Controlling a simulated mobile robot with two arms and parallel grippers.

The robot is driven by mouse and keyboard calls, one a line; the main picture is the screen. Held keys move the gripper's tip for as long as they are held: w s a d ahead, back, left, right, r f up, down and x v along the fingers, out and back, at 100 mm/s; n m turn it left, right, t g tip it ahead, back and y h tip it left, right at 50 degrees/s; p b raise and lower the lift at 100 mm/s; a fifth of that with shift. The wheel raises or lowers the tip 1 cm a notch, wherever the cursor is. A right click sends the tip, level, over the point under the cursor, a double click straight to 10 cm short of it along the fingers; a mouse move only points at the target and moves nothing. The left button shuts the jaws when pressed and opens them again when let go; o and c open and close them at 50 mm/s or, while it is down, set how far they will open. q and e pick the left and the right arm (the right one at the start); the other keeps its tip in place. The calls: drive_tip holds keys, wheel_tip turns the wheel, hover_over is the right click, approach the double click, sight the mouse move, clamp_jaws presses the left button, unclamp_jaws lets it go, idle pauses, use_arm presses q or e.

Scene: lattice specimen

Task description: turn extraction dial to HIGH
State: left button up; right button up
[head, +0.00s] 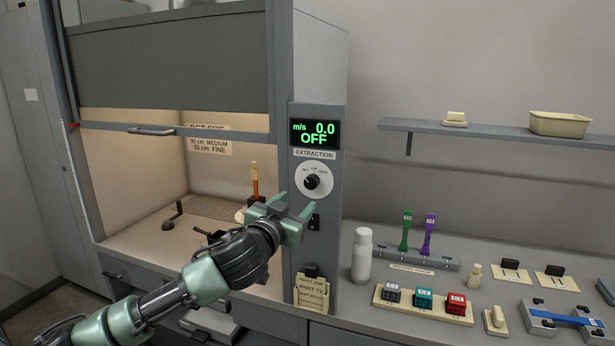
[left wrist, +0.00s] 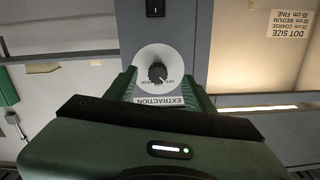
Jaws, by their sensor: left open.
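The extraction dial (head: 312,181) is a black knob on a round white plate on the grey post of the fume hood. The display (head: 314,133) above it reads "m/s 0.0 OFF" in green, over an "EXTRACTION" label (head: 314,154). My left gripper (head: 290,207) is open and empty, just below and left of the dial in the head view. In the left wrist view the dial (left wrist: 158,73) appears upside down between the two green fingers, in front of the gripper. The knob looks apart from the fingers. My right gripper is not in view.
The hood sash (head: 180,131) is partly raised. A black switch (head: 314,222) and a hanging tag (head: 312,290) are on the post below the dial. A white bottle (head: 362,255) stands on the bench to the right, near a rack with green and purple tools (head: 404,258).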

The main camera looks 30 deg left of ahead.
sight(310, 184)
use_arm(q)
drive_tip(key=w+p, duration=0.1)
drive_tip(key=w, duration=0.1)
drive_tip(key=w+r+p, duration=0.1)
drive_tip(key=w, duration=0.1)
drive_tip(key=w+a+r+p, duration=0.1)
drive_tip(key=w, duration=0.1)
drive_tip(key=shift+w, duration=0.1)
drive_tip(key=shift+w+a+f+p, duration=0.1)
drive_tip(key=shift+w+f+p, duration=0.05)
drive_tip(key=shift+w+p, duration=0.25)
clamp_jaws()
